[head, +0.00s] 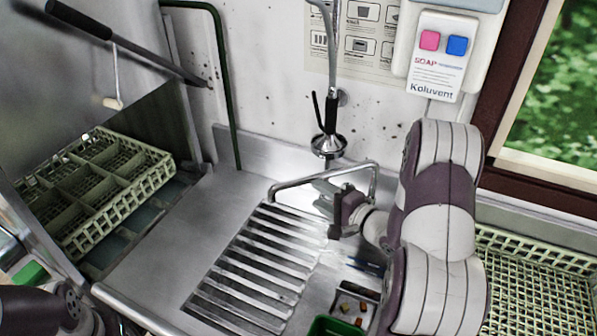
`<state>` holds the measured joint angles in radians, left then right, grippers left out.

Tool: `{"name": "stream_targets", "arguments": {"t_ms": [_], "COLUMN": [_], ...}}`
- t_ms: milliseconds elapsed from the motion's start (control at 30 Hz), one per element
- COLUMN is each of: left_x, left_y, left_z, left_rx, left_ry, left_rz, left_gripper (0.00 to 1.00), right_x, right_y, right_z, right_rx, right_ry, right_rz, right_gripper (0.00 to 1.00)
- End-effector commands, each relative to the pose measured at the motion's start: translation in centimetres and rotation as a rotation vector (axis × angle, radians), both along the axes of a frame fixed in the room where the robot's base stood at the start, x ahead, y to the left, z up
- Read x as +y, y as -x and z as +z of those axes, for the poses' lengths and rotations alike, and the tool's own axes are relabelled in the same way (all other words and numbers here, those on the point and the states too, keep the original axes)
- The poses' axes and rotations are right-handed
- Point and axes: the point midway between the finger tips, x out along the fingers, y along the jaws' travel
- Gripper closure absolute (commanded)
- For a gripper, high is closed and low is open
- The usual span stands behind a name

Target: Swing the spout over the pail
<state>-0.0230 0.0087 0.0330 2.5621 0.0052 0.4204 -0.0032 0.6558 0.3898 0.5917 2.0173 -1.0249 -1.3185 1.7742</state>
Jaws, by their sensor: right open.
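The spout (310,179) is a bent metal tube. It rises near my right wrist, runs left, and its free end hangs over the far end of the slatted drain. My right gripper (322,194) is open, its fingers pointing left, close to the tube's middle. I cannot tell whether they touch it. A green-rimmed container (330,326) is cut off by the bottom edge, in front of the spout; it may be the pail, but most of it is hidden. My left arm shows at the bottom left, with its gripper out of view.
A slatted drain (262,262) is set in the steel counter (185,235). A spray head (329,145) hangs behind the spout. A green dish rack (100,180) stands left, and another crate (530,285) right. A small tray with scraps (352,304) lies beside my right arm.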

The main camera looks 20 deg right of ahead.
Motion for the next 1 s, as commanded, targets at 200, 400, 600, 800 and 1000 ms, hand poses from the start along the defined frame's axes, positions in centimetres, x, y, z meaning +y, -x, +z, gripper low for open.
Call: {"name": "stream_targets", "arguments": {"t_ms": [200, 400, 600, 800, 1000], "left_x": [0.0, 0.0, 0.0, 0.0, 0.0], "left_y": [-0.1, -0.1, 0.0, 0.0, 0.0], "left_z": [1.8, 2.3, 2.3, 2.3, 2.3], "left_rx": [-0.001, -0.001, -0.001, -0.001, -0.001], "left_ry": [0.0, 0.0, 0.0, 0.0, 0.0], "left_rz": [0.0, 0.0, 0.0, 0.0, 0.0], "left_gripper": [0.57, 0.57, 0.57, 0.57, 0.57], "right_x": [1.8, 2.4, 2.5, 2.5, 2.4], "right_y": [-4.9, -6.9, -7.2, -7.2, -7.2], "right_z": [-0.6, -1.2, -1.3, -1.3, -1.4], "right_rx": [0.004, 0.003, 0.003, 0.003, 0.004], "right_ry": [0.003, 0.002, 0.003, 0.003, 0.004], "right_rz": [0.005, 0.001, 0.001, 0.001, 0.0], "right_gripper": [0.52, 0.52, 0.52, 0.78, 1.0]}}
